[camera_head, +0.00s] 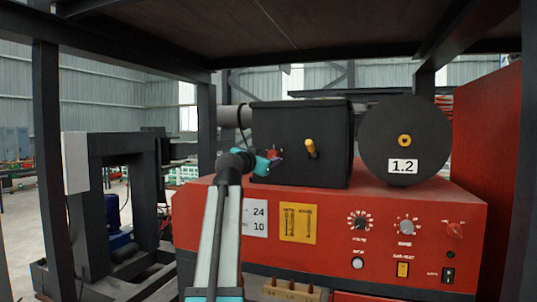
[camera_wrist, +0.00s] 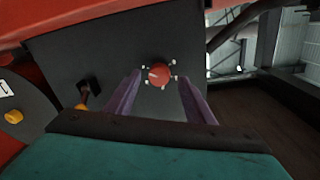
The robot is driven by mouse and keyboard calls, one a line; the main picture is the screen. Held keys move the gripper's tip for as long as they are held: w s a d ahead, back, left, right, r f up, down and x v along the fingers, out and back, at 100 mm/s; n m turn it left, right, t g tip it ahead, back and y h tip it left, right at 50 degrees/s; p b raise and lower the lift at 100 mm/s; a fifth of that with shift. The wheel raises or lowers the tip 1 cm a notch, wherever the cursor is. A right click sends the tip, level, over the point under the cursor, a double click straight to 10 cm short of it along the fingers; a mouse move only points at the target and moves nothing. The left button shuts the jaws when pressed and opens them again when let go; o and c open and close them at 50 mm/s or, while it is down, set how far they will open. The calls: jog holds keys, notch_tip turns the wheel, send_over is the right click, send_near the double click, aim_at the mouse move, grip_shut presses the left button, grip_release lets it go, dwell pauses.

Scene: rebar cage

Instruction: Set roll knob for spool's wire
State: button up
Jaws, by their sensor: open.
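The roll knob (camera_wrist: 159,75) is a small red knob with white marks around it, on the dark face of the feeder box (camera_head: 300,140). In the wrist view, my gripper (camera_wrist: 159,77) is open, with one purple finger on each side of the knob and a gap between. Whether the fingertips reach around it or stop short is unclear. In the head view, my gripper (camera_head: 268,160) is at the box's left side, and a bit of red shows by the fingers. The wire spool (camera_head: 376,140) is a black disc with a white "1.2" label (camera_head: 403,166) and yellow hub.
A yellow lever (camera_head: 311,148) sticks out of the box front. The red machine (camera_head: 330,265) below carries several dials, a yellow chart (camera_head: 298,223) and a white "2.4 / 1.0" label (camera_head: 255,217). Dark frame posts (camera_head: 47,170) and a roof panel (camera_head: 290,30) enclose the space.

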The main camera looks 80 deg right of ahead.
aim_at(273, 155)
jog(key=shift+p+x, duration=0.3)
jog(key=shift+x, duration=1)
jog(key=c, duration=1)
jog(key=shift+s+a, duration=0.15)
jog(key=shift+a, duration=0.15)
jog(key=shift+c, duration=0.4)
jog(key=shift+d, duration=0.2)
